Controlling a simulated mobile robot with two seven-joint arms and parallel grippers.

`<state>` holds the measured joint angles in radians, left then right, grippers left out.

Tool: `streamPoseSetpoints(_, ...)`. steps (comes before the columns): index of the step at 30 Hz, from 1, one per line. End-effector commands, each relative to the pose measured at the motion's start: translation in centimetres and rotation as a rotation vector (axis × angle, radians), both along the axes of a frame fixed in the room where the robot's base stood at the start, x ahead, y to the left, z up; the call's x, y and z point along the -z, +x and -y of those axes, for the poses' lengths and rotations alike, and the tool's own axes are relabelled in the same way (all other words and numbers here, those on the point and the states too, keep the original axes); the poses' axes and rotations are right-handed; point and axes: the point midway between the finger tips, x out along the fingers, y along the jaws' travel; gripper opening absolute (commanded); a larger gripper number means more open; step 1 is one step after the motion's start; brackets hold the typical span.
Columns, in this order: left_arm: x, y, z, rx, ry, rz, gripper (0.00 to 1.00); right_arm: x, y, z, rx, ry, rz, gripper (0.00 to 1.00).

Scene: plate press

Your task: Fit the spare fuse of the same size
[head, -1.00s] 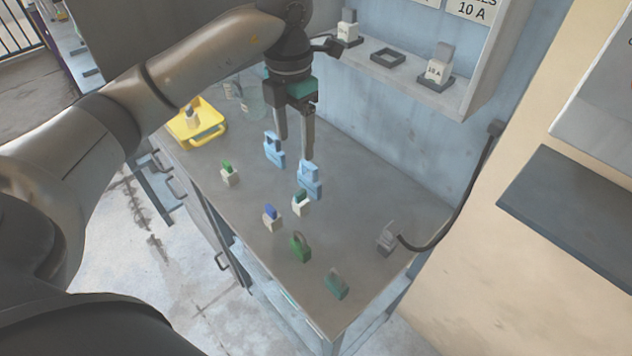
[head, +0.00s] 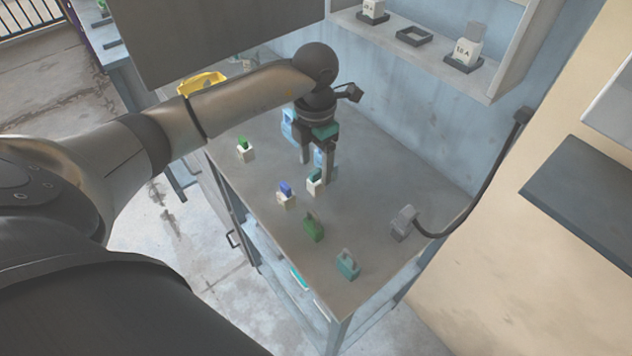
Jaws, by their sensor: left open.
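Small cream fuses stand on the grey bench: one with a green top (head: 314,187), one with a blue top (head: 286,200), and another green-topped one (head: 246,153) farther left. My left gripper (head: 316,173) is open, pointing down just behind the nearer green-topped fuse; I cannot tell whether its fingers touch anything. On the shelf (head: 450,75) a cream block marked 10 A (head: 466,50) sits in a dark base, beside an empty dark frame (head: 414,36) and another cream block (head: 373,10). My right gripper is out of view.
Light-blue blocks (head: 288,126) stand behind the gripper, partly hidden. A green padlock-like piece (head: 314,228), a teal one (head: 347,265) and a grey piece with a cable (head: 403,222) stand nearer the front. My arm partly covers the yellow tray (head: 203,80). A grey panel blocks the upper left.

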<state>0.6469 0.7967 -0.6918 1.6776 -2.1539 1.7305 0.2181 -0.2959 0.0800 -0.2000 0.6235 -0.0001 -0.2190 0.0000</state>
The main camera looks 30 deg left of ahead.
Motion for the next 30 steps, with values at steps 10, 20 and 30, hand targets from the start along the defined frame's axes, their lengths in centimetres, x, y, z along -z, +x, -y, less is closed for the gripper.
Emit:
streamPoseSetpoints(10,2.9,0.0,0.1,0.000,0.001,0.000,0.72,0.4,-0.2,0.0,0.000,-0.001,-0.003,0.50)
streamPoseSetpoints(20,2.8,0.0,0.1,0.000,0.001,0.000,0.43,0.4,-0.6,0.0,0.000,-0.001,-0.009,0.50)
streamPoseSetpoints(30,2.8,0.0,0.1,0.000,0.001,0.000,0.05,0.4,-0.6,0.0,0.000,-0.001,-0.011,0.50)
